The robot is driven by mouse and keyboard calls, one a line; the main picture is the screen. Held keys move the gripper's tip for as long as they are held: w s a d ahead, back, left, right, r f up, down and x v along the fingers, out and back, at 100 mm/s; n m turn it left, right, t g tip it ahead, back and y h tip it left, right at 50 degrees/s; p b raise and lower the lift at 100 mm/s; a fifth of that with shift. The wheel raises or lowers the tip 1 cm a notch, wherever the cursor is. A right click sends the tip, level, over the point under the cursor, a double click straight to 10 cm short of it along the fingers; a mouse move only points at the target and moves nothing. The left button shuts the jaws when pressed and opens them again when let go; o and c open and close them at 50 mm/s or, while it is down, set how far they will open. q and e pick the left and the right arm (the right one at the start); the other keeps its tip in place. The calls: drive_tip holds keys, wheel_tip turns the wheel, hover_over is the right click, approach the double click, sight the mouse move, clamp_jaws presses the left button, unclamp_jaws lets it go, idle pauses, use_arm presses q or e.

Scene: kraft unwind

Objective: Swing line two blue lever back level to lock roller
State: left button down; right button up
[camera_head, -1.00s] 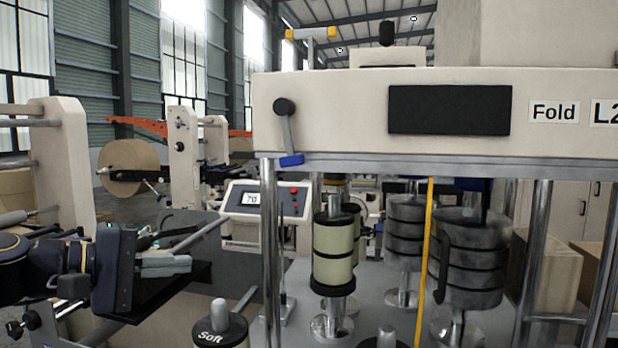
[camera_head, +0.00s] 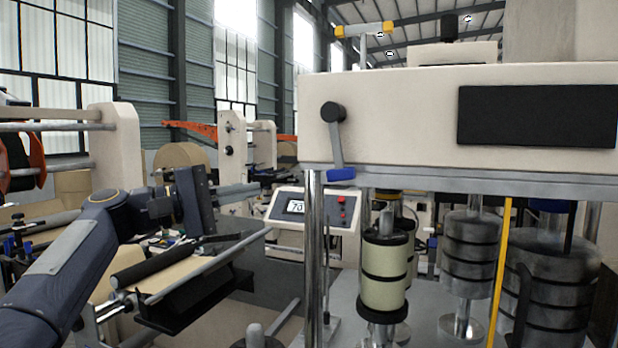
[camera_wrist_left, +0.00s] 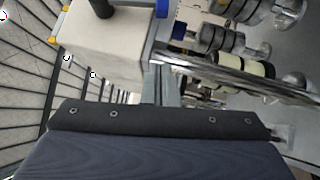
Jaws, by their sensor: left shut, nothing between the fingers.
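The blue-ended lever (camera_head: 337,145) hangs almost straight down from a dark round pivot on the left end of the cream machine head (camera_head: 400,125). Its blue tip (camera_head: 341,174) sits at the head's lower edge. The blue tip also shows at the top of the left wrist view (camera_wrist_left: 163,8). My left gripper (camera_head: 240,190) is shut and empty, pointing right, to the left of the lever and slightly below its tip, with a gap between. Its fingers show in the left wrist view (camera_wrist_left: 165,88). My right gripper is out of view.
A chrome post (camera_head: 314,255) stands below the lever. Behind it is a control panel (camera_head: 312,208) with a display. A cream-and-black roller stack (camera_head: 385,275), grey weights (camera_head: 470,255) and a yellow bar (camera_head: 500,270) stand to the right. A black roller (camera_head: 155,262) lies below my left arm.

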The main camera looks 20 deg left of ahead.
use_arm(q)
drive_tip(key=w+d+p, duration=0.1)
drive_tip(key=w+d, duration=0.1)
drive_tip(key=d, duration=0.1)
drive_tip(key=w+d+r+p, duration=0.1)
drive_tip(key=w+d, duration=0.1)
drive_tip(key=d, duration=0.1)
drive_tip(key=w+d+p, duration=0.2)
drive_tip(key=d, duration=0.1)
drive_tip(key=shift+w+d+r, duration=0.1)
drive_tip(key=shift+r, duration=0.2)
